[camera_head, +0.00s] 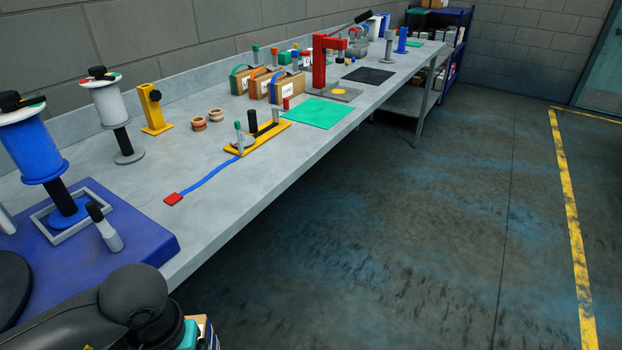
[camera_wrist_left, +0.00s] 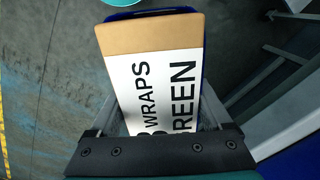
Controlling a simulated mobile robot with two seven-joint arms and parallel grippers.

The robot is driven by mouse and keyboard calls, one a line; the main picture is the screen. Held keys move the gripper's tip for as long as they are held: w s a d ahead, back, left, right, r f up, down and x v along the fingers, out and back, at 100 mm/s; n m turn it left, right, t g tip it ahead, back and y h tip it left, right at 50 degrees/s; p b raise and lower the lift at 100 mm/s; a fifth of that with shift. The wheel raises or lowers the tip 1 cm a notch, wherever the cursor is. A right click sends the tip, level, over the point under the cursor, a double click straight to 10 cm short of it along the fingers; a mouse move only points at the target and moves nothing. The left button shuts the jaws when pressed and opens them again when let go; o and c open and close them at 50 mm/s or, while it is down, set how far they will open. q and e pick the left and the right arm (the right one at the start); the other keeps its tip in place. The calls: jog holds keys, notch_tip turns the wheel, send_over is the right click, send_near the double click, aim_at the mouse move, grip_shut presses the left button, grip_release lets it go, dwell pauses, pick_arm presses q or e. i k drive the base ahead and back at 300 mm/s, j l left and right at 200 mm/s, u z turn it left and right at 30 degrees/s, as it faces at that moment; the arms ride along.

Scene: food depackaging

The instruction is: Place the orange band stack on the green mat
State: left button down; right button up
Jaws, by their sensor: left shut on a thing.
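The green mat (camera_head: 318,113) lies flat on the grey bench, near its front edge. Behind it in the head view, a brown banded box (camera_head: 256,86) with an orange band stands between boxes with green and blue bands. I cannot tell for sure that it is the orange band stack. My left gripper (camera_wrist_left: 162,105) is shut on a brown block with a white label (camera_wrist_left: 165,85) reading "WRAPS" and "GREEN" and a dark blue edge. A sliver of this block shows at the bottom of the head view, off the bench's front side. My right gripper is not in view.
A red press (camera_head: 319,62) stands behind the green mat. A yellow fixture (camera_head: 258,138) with upright posts is left of the mat, with a blue strap (camera_head: 208,180) running from it. Blue and white spools stand at left. The floor beside the bench is clear.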

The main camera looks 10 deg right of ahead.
aim_at(319, 111)
jog(key=i+l, duration=0.45)
jog(key=l, duration=0.15)
jog(key=i+l, duration=0.9)
jog(key=l, duration=0.25)
jog(key=i+l, duration=0.5)
jog(key=l, duration=0.1)
